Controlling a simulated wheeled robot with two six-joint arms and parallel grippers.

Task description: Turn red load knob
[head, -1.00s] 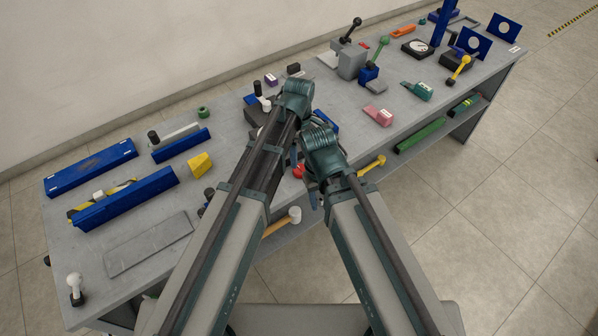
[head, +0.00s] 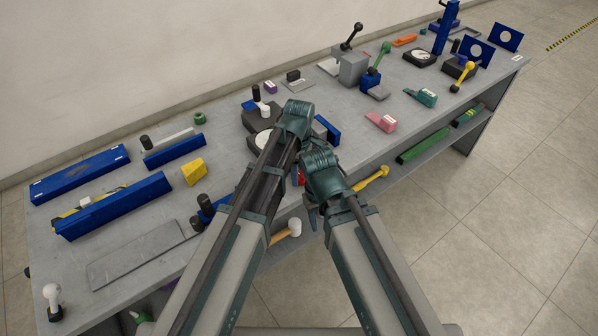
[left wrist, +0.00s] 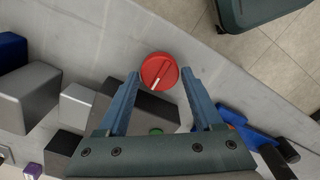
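The red knob (left wrist: 159,71) is round with a white mark, near the bench's edge in the left wrist view. My left gripper (left wrist: 160,75) is open, its two blue-grey fingers apart with the knob between or just beyond their tips. I see no clear contact. In the head view only a small red patch (head: 299,179) shows between my two arms, and my left gripper (head: 298,165) is mostly hidden by its own arm. My right gripper (head: 313,213) is mostly hidden below its wrist, so its fingers cannot be made out.
The grey bench (head: 225,165) carries blue blocks, a yellow wedge (head: 194,171), a pink block (head: 381,122) and several levers. A white-headed mallet (head: 287,230) and a yellow-handled tool (head: 371,179) lie at the front shelf. My right arm is close beside the left. Floor is clear at right.

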